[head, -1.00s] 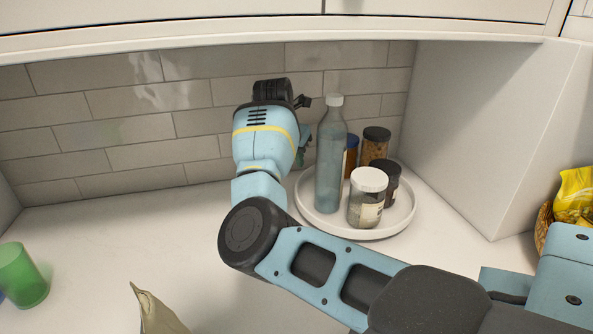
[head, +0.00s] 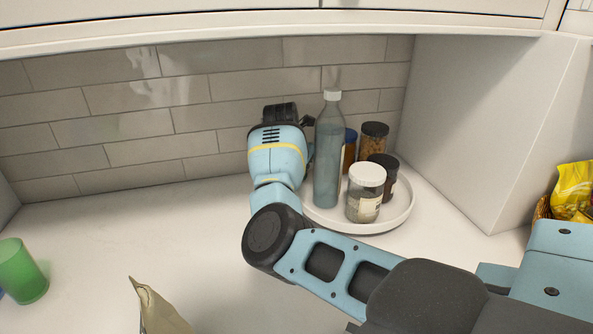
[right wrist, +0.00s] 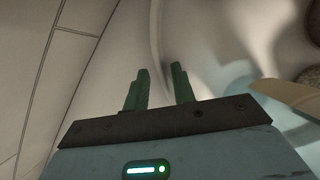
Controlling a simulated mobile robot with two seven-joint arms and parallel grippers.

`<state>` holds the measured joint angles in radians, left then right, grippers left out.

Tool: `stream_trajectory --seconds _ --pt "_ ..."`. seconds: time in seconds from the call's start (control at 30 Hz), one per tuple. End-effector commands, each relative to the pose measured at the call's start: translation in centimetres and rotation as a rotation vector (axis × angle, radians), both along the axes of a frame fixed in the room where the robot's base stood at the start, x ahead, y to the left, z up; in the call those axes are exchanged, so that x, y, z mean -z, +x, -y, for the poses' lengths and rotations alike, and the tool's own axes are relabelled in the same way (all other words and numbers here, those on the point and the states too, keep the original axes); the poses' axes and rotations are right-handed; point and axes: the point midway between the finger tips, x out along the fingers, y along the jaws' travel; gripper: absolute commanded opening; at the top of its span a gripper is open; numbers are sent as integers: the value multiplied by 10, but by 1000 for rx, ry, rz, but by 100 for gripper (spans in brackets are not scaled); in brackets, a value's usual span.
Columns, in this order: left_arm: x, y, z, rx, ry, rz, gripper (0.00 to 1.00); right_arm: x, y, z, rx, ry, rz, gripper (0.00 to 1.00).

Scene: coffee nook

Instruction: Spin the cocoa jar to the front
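A round white turntable tray (head: 398,222) stands on the counter by the back right corner. It holds a tall blue-grey bottle (head: 328,150), a white-lidded jar (head: 366,192), a dark-lidded jar (head: 390,172), a black-lidded jar with brown contents (head: 373,141) and an amber jar with a blue lid (head: 349,152). I cannot tell which is the cocoa jar. My right arm reaches to the tray's left side; its fingers are mostly hidden in the head view. In the right wrist view my right gripper (right wrist: 160,82) has its fingers apart, with the tray's rim seemingly between them. My left gripper is out of view.
A green cup (head: 20,272) stands at the far left and a beige bag (head: 157,308) at the front. A yellow packet (head: 571,190) sits in a basket at the right. A tiled wall (head: 120,125) closes the back.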

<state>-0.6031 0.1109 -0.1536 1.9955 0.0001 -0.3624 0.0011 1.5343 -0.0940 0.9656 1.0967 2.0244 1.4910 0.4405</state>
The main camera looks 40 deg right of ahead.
Motion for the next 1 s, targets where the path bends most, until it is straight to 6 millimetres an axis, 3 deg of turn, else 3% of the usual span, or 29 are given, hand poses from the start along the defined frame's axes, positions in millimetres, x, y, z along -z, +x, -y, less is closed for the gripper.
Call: stream_trajectory --seconds 0.2,0.4,0.77,1.0 --pt "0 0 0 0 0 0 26 0 0 0 0 0 0 26" --pt "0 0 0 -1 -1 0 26 0 0 0 -1 -1 0 0" --pt "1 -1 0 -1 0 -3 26 0 1 0 2 0 0 0" --pt "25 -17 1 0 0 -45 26 7 8 15 99 0 -6 0"
